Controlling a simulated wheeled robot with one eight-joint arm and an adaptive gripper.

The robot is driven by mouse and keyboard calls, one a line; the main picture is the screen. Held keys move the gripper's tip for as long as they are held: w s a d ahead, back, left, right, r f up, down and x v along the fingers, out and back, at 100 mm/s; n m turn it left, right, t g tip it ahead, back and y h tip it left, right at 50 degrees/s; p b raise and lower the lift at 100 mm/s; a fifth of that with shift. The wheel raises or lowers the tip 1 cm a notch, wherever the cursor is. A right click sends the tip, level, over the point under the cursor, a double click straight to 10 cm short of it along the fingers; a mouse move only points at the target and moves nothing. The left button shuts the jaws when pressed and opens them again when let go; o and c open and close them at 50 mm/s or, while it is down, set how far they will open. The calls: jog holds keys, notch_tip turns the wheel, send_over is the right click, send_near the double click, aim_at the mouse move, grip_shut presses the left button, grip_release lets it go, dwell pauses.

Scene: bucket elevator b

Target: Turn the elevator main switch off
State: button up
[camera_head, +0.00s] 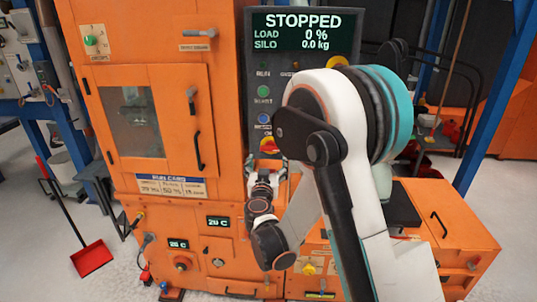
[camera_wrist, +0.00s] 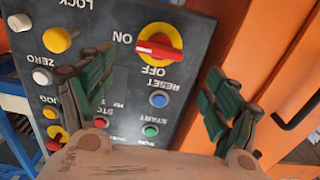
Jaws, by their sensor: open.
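The main switch is a red handle on a yellow disc (camera_wrist: 160,46), marked ON and OFF, on the dark control panel (camera_wrist: 190,85). In the wrist view, which shows the panel upside down, its handle lies roughly level, along the side of the ON mark. In the head view the switch (camera_head: 268,145) sits low on the panel, partly hidden by my arm. My gripper (camera_wrist: 158,62) is open, with green-padded fingers spread on either side of the switch and nothing between them. In the head view my gripper (camera_head: 264,178) is just below the switch; its fingers are hard to make out.
Blue RESET (camera_wrist: 158,100) and green START (camera_wrist: 151,130) buttons sit near the switch. Several other knobs line the panel's left in the wrist view. A black handle (camera_wrist: 298,112) stands out from the orange cabinet on the right. The display (camera_head: 303,31) reads STOPPED.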

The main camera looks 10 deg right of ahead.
aim_at(270, 150)
jog(key=b+x, duration=0.1)
jog(key=x, duration=0.7)
jog(key=shift+w+b, duration=0.15)
jog(key=shift+b, duration=0.15)
jog(key=c, duration=1)
